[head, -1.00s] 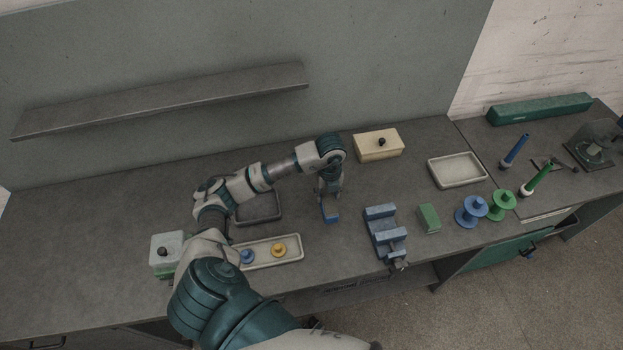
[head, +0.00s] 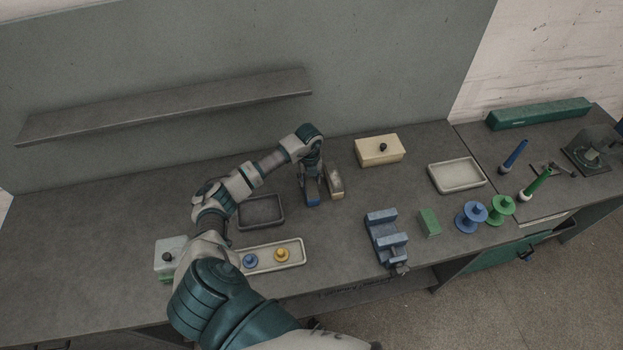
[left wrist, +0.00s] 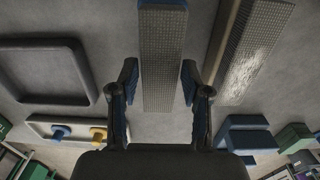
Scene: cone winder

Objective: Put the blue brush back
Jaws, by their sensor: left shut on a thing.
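The blue brush (head: 312,198) is in my left gripper (head: 312,186), over the bench between the dark tray and the cream box. In the left wrist view the brush (left wrist: 162,55) lies between the two fingers of the gripper (left wrist: 160,82), its textured face towards the camera. A second, tan block-like brush (head: 335,184) is close on its right; it also shows in the left wrist view (left wrist: 248,50), apart from the held brush. I cannot tell whether the blue brush touches the bench. My right gripper is not in view.
A dark tray (head: 241,223) is left of the gripper. A pale tray (head: 297,262) with blue and yellow pieces is in front. A blue vise-like fixture (head: 386,238) and green block (head: 430,222) are right. A cream lidded box (head: 379,152) is behind right.

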